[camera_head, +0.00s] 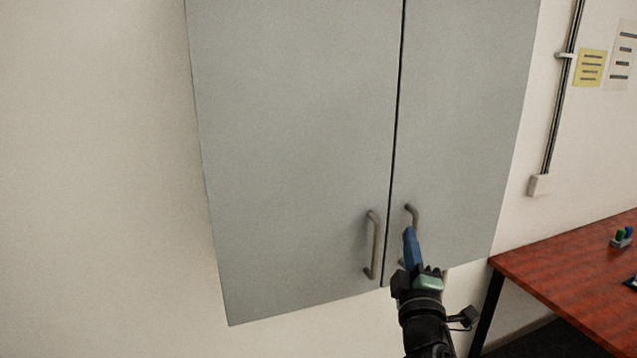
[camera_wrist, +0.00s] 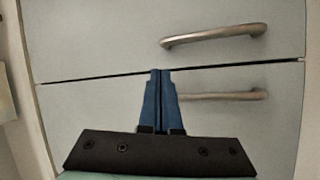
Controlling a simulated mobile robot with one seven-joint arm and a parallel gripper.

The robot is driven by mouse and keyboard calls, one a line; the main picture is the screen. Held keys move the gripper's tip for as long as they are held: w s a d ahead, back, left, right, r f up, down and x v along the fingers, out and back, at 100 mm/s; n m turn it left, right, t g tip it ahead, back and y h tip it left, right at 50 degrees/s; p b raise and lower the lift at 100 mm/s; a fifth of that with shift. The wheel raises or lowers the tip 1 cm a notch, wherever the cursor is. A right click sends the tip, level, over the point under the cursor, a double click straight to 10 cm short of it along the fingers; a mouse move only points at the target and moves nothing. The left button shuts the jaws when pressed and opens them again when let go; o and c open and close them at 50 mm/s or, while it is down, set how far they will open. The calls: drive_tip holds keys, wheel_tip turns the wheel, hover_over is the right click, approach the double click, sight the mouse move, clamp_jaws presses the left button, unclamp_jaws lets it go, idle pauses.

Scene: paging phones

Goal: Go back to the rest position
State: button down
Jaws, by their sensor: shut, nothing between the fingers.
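My gripper (camera_head: 408,232) has blue fingers and is in front of the right door of a grey wall cabinet (camera_head: 300,120), at the height of its handle. In the wrist view my gripper (camera_wrist: 160,72) has its two blue fingers together with nothing between them. The right door's handle (camera_head: 411,212) is partly hidden behind the fingers. The left door's handle (camera_head: 373,245) is in full view. Both doors look closed, with a thin dark gap between them. In the wrist view one handle (camera_wrist: 213,36) lies beyond the gap and the other handle (camera_wrist: 225,96) is partly covered by the fingers. I cannot tell whether the fingers touch it.
A red-brown table (camera_head: 570,265) stands at the lower right with a small object with green and blue parts (camera_head: 621,237) on it. A yellow note (camera_head: 590,67) and a white sheet (camera_head: 622,55) hang on the right wall. A cable conduit (camera_head: 563,90) runs down to a white box (camera_head: 541,185). The wall at left is bare.

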drive_tip(key=s+a+r+m+t+b, duration=0.1)
drive_tip(key=s+a+r+m, duration=0.2)
drive_tip(key=r, duration=0.3)
drive_tip(key=s+a+r+m+t+h, duration=0.1)
drive_tip(key=s+a+r+m, duration=0.2)
drive_tip(key=r, duration=0.4)
drive_tip(key=s+a+r+m+t+b, duration=0.1)
drive_tip(key=s+a+r+m, duration=0.1)
drive_tip(key=s+a+r, duration=0.3)
drive_tip(key=s+a+r+m+t+y, duration=0.1)
drive_tip(key=s+a+r+m, duration=0.1)
drive_tip(key=s+r, duration=0.4)
drive_tip(key=s+a+r+m+t+y+b, duration=0.1)
drive_tip(key=s+a+r, duration=0.4)
drive_tip(key=s, duration=0.7)
drive_tip(key=shift+s+r+m+t+y, duration=0.35)
drive_tip(key=shift+r+m+t+y, duration=0.3)
drive_tip(key=shift+m+y, duration=0.2)
